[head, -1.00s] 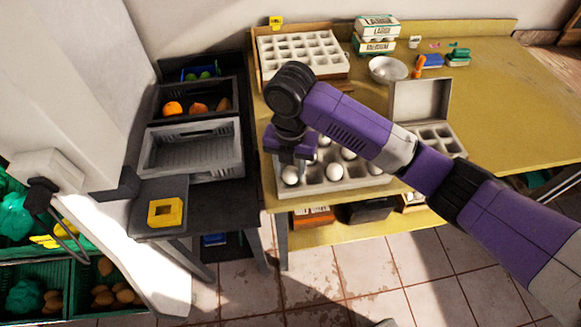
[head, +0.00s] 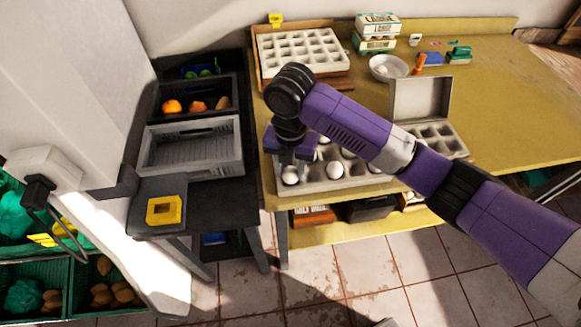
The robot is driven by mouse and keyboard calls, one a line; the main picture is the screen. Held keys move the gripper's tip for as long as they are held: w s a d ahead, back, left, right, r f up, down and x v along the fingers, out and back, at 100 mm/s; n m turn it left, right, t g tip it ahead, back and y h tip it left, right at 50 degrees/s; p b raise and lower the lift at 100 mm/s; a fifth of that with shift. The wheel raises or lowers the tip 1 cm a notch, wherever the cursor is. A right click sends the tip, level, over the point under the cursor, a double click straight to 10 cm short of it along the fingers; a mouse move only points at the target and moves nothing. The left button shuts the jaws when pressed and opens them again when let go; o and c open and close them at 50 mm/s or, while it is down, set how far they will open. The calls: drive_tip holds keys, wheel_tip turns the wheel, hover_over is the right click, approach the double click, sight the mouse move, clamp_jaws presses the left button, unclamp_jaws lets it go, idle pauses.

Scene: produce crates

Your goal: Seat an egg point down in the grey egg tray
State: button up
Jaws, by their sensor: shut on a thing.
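A grey egg tray (head: 325,187) lies at the front left of the yellow table and holds several white eggs, among them one egg (head: 335,171) in its front part. My gripper (head: 290,167) points down over the tray's front left corner. It is shut on a white egg (head: 290,177), whose lower part shows below the fingers. The egg is at the tray's corner cup; whether it is lifted off the cup, and which way its point faces, I cannot tell. My arm hides part of the tray and some eggs.
A pale, empty-looking tray (head: 343,68) sits at the back left. An open grey carton (head: 420,97) stands to the right. A bowl (head: 388,67) with something white, egg boxes (head: 375,45) and small items are behind. The table's right side is clear.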

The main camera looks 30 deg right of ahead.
drive_tip(key=shift+f, duration=0.3)
idle(0.4)
drive_tip(key=o, duration=0.9)
drive_tip(key=shift+r, duration=0.1)
wheel_tip(320, 180, up, 8)
drive_tip(key=shift+f+b, duration=0.15)
drive_tip(key=shift+b, duration=0.15)
